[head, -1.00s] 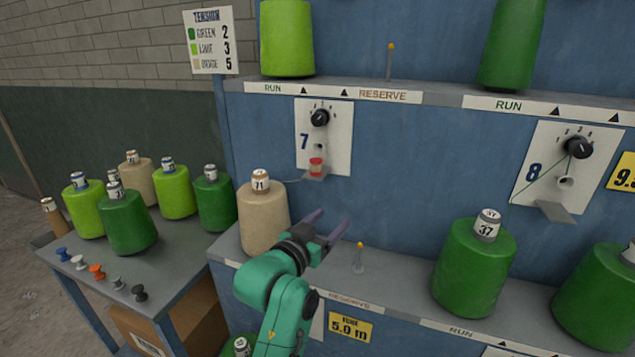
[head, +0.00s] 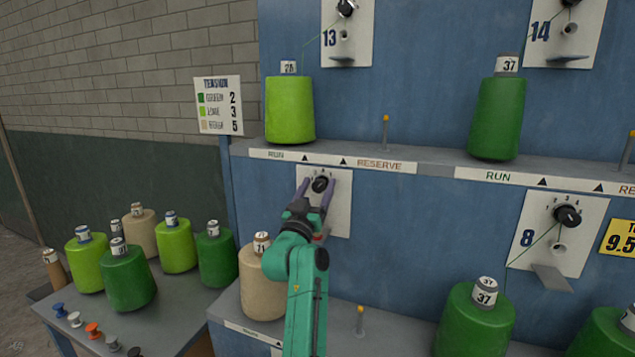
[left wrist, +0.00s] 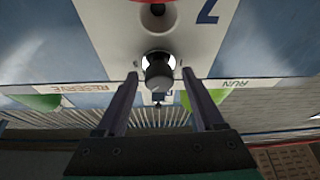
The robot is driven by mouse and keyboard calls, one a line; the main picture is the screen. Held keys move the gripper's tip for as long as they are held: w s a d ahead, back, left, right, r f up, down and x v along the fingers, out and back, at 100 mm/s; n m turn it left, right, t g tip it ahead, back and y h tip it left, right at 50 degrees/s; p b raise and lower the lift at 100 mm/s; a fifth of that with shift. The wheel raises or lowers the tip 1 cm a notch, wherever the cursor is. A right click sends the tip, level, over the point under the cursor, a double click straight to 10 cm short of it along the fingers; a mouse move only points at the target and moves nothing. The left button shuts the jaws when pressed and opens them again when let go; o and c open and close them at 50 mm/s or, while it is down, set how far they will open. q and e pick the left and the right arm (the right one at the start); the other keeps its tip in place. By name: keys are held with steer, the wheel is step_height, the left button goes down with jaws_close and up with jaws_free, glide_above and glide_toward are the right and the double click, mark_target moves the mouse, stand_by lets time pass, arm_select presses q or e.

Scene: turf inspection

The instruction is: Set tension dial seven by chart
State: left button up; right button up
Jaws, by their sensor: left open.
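The black tension dial (head: 320,184) sits on a white plate (head: 341,215) below the RUN/RESERVE strip. My left gripper (head: 317,187) is open, with its purple fingers on either side of the dial. In the left wrist view, which is upside down, the dial (left wrist: 158,72) lies between the two fingers (left wrist: 158,84), with gaps on both sides; contact cannot be told. The plate's blue 7 (left wrist: 207,10) shows there too. The tension chart (head: 219,105) at the left lists green 2, lime 3 and a beige swatch 5. The beige cone marked 71 (head: 262,285) stands below plate seven.
Plate 8 (head: 562,235) with its dial is to the right. A lime cone (head: 290,110) stands on the shelf above, with an orange-tipped peg (head: 386,132) nearby. A side table (head: 165,312) at left holds several cones and small coloured knobs.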

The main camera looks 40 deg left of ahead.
arm_select(q)
jaws_close()
steer(key=shift+f, duration=0.1)
steer(key=shift+f+m+h+b, duration=0.1)
steer(key=shift+m+h+b, duration=0.4)
steer(key=shift+m+b, duration=0.4)
steer(key=m+h+b, duration=0.1)
steer(key=m, duration=0.2)
steer(key=shift+t+h, duration=0.3)
steer(key=shift+t, duration=0.1)
steer(key=m+h, duration=0.1)
steer(key=m, duration=0.2)
steer(key=shift+m+h+b, duration=0.3)
steer(key=shift+b, duration=0.05)
steer(key=shift+m+h, duration=0.8)
steer(key=shift+m, duration=0.7)
